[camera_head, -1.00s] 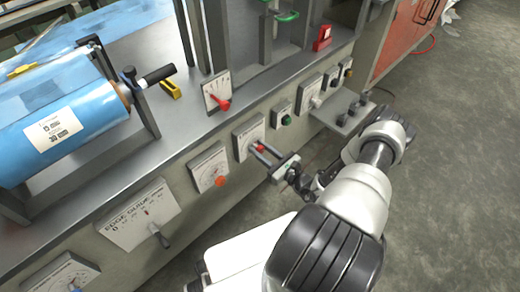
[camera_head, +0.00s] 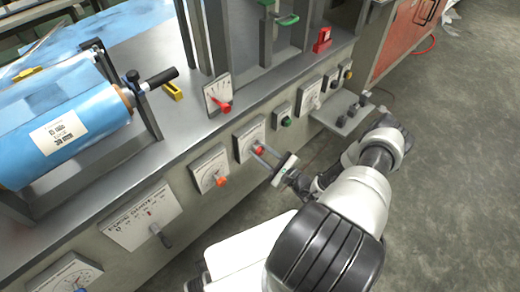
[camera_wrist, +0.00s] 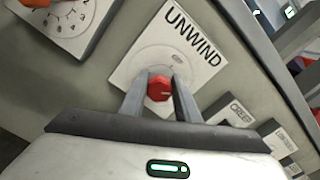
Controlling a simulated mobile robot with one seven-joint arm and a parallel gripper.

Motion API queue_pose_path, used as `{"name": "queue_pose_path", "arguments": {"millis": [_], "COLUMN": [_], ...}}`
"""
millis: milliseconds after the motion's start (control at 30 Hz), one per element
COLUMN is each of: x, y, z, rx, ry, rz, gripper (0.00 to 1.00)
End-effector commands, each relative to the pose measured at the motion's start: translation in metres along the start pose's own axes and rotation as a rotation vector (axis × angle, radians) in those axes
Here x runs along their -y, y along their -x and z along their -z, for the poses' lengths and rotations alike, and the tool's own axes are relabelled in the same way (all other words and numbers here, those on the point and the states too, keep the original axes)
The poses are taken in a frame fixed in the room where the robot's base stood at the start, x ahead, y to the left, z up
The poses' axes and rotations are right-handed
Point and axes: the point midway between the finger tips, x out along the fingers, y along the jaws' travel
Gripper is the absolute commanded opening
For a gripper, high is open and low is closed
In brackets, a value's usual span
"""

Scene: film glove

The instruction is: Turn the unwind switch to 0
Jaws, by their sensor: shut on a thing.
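The unwind switch is a red knob (camera_wrist: 160,89) on a white plate marked UNWIND (camera_wrist: 191,42) in the wrist view. It also shows as a small red knob (camera_head: 259,150) on the machine's front panel in the head view. My gripper (camera_wrist: 160,95) has one finger on each side of the knob and is shut on it. In the head view my gripper (camera_head: 262,154) reaches the panel from the lower right. A pale mark shows on the knob's face. The number it points at is too small to read.
A dial with an orange knob (camera_head: 221,180) sits left of the unwind plate. A green button (camera_head: 286,121) sits to its right. The edge guide plate (camera_head: 142,216) has a lever below it. A small shelf (camera_head: 343,116) juts from the panel at right. Open floor lies right.

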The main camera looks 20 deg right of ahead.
Motion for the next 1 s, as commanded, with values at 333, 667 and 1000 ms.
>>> {"name": "queue_pose_path", "arguments": {"millis": [333,667,1000], "x": [-0.0007,-0.0017,-0.0025], "y": [0.0008,0.0011,0.0013], "z": [-0.0006,0.0000,0.0016], "rx": [-0.002,-0.003,-0.003], "ry": [0.329,0.638,0.886], "rz": [-0.001,-0.001,-0.001], "gripper": [0.07,0.07,0.07]}}
